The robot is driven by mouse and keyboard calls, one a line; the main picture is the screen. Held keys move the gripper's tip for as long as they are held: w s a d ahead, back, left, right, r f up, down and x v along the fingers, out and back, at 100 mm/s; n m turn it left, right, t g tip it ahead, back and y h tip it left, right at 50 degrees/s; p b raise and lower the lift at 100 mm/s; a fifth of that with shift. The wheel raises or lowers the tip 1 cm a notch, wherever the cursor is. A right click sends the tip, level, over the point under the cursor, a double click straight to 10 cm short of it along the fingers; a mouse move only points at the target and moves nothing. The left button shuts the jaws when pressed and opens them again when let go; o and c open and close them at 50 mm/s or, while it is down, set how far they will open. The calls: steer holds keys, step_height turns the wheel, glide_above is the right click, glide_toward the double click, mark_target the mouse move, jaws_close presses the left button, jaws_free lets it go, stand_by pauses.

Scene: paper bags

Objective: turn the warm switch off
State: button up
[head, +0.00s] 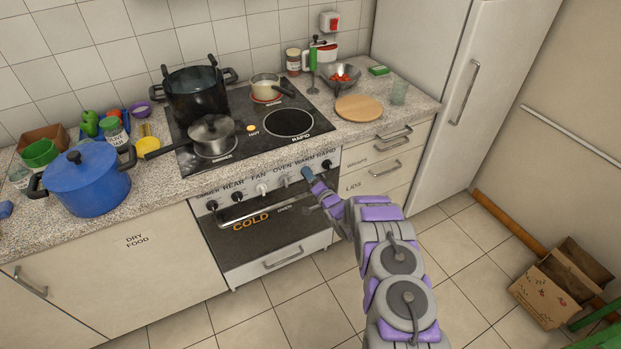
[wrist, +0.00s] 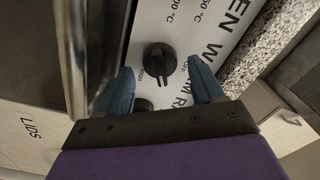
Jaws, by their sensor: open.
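The warm switch is a black round knob (wrist: 159,60) on the white oven panel, beside the partly hidden lettering "WARM". In the wrist view it sits between and just beyond the two blue fingers of my gripper (wrist: 162,84). The fingers are apart and nothing is held; I cannot tell whether either touches the knob. The knob's raised grip runs roughly up and down in that view. In the head view my gripper (head: 307,174) is at the oven's front panel below "WARM" and covers that knob.
Another dark knob (wrist: 143,104) shows close by, partly hidden by my gripper. The metal oven handle (wrist: 86,50) runs beside the left finger. Other knobs, such as the rapid one (head: 327,164), line the panel. The counter edge (wrist: 268,45) is at the right.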

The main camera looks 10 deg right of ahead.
steer(key=shift+w+a, duration=0.1)
steer(key=shift+w, duration=0.3)
steer(key=shift+c, duration=0.3)
steer(key=c, duration=1)
steer(key=shift+o, duration=0.2)
steer(key=shift+n, duration=0.4)
steer(key=n+p, duration=0.2)
steer(key=n, duration=0.3)
steer(key=n+p, duration=0.3)
steer(key=n, duration=0.3)
steer(key=shift+s+a+p, duration=0.1)
steer(key=shift+a+p, duration=0.1)
steer(key=shift+p, duration=0.15)
